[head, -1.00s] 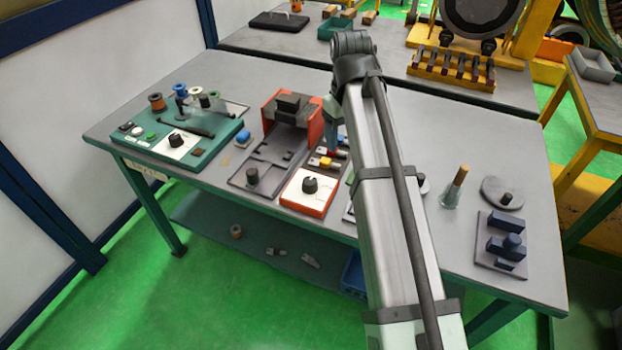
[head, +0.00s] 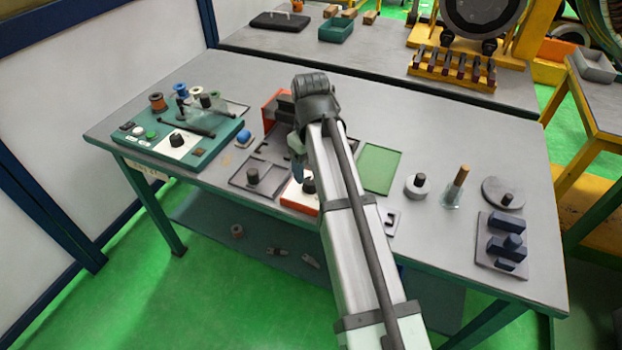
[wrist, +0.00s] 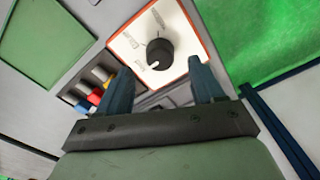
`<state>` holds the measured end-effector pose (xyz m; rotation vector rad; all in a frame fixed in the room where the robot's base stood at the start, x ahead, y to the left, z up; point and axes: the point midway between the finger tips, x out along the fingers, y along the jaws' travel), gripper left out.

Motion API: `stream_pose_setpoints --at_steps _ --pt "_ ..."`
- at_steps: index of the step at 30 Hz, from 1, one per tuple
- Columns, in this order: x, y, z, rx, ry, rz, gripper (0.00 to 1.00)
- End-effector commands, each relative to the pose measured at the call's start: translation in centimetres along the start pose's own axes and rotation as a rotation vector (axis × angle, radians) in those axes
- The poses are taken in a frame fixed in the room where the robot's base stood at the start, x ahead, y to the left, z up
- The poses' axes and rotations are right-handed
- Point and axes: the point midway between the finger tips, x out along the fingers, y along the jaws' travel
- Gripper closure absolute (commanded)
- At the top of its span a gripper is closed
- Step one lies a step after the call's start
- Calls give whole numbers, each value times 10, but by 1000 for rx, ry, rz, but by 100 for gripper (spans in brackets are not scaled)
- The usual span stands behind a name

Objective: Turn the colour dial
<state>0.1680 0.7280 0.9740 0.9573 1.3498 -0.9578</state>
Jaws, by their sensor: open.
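A black dial (wrist: 160,53) with a pale pointer mark sits on a white plate (wrist: 128,48) with an orange edge in the wrist view. In the head view, this dial (head: 309,185) is partly covered by my arm. My gripper (wrist: 163,88) is open and empty, its two teal fingers spread apart. The dial is ahead of the gap between the fingertips, and neither finger visibly touches it. In the head view, my gripper (head: 298,170) hangs just left of the dial, partly hidden behind my arm.
A second black knob (head: 177,140) sits on the green unit (head: 210,146) at left. Coloured connectors (wrist: 88,98) lie beside the left finger. A dark post (head: 252,176) stands in a grey tray.

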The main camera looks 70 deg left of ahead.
Motion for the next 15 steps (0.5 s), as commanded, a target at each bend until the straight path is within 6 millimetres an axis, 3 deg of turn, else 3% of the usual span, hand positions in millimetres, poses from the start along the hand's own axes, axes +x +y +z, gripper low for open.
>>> stream_pose_setpoints --at_steps 6,15 --pt "31 0 1 0 -1 -1 33" --pt "48 0 0 0 0 0 33"
